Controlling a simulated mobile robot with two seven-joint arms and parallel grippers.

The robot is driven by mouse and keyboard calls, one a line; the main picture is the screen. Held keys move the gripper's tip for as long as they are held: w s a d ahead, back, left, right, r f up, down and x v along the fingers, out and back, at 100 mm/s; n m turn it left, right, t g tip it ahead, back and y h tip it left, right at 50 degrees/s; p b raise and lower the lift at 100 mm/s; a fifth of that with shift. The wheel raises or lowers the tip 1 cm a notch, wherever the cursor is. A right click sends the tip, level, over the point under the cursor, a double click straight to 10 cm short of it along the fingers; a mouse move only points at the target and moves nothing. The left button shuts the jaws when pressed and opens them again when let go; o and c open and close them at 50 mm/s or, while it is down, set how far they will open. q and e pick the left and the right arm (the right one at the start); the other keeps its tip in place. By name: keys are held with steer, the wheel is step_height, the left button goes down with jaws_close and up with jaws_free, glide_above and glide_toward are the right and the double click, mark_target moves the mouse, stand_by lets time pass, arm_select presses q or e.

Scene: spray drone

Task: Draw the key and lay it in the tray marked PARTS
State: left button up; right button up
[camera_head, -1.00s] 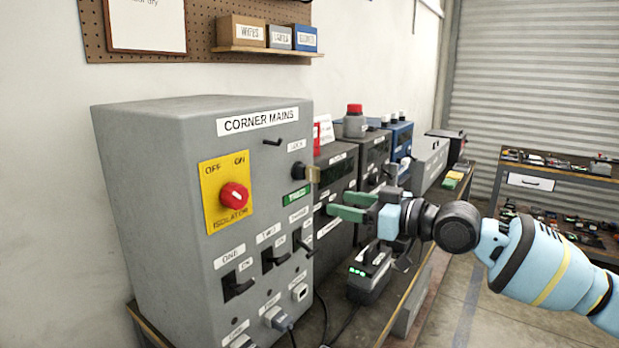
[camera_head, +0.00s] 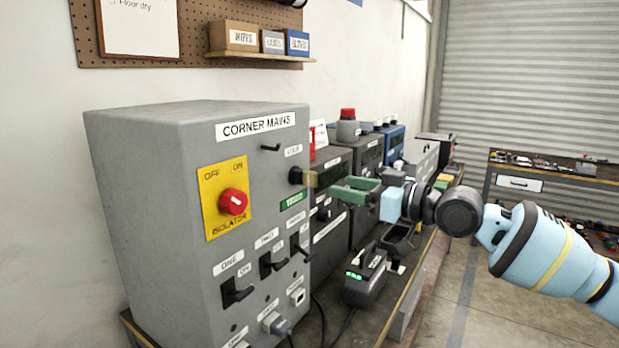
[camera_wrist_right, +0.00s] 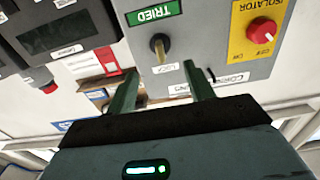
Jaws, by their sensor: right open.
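The key (camera_head: 310,178) sits in the lock near the right edge of the grey CORNER MAINS box's front, its brass-coloured bow sticking out. It also shows in the right wrist view (camera_wrist_right: 160,48), upright in the picture, under the TRIED label. My right gripper (camera_head: 338,189) is open and empty, its green fingers pointing at the key from the right, a short gap away. In the right wrist view the fingertips (camera_wrist_right: 160,72) stand on either side of the key's line, with nothing between them. I cannot make out a tray marked PARTS. My left gripper is not in view.
The CORNER MAINS box (camera_head: 150,200) carries a red isolator knob (camera_head: 233,202) and black switches below. A black charger with green lights (camera_head: 365,278) and an open dark holder (camera_head: 400,242) stand on the bench under my right gripper. Dark instrument boxes (camera_head: 330,215) stand behind.

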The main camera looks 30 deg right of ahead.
mark_target(317, 180)
steer(key=x, duration=0.6)
steer(key=shift+w+a, duration=0.1)
steer(key=shift+a, duration=0.1)
steer(key=shift+w+a, duration=0.3)
steer(key=shift+w, duration=0.35)
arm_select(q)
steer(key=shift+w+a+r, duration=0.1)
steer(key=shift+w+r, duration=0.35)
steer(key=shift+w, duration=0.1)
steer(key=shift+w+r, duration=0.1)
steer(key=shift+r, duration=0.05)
arm_select(e)
jaws_close()
steer(key=shift+s, duration=0.15)
